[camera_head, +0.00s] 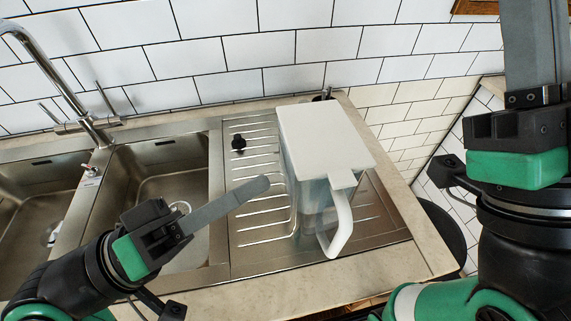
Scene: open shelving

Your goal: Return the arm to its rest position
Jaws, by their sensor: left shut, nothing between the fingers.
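My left gripper (228,205) comes in from the lower left. Its grey fingers are together with nothing between them, above the sink's drainboard and just left of a clear pitcher (300,190). My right gripper (532,45) stands at the right edge with its fingers pointing up; their tips are cut off by the top of the picture, so I cannot tell whether it is open or shut. No object shows in it.
The pitcher has a white lid and handle and stands on the ribbed steel drainboard (255,215). Left are two sink basins (170,160) and a tall faucet (62,88). A tiled wall (230,50) closes off the back.

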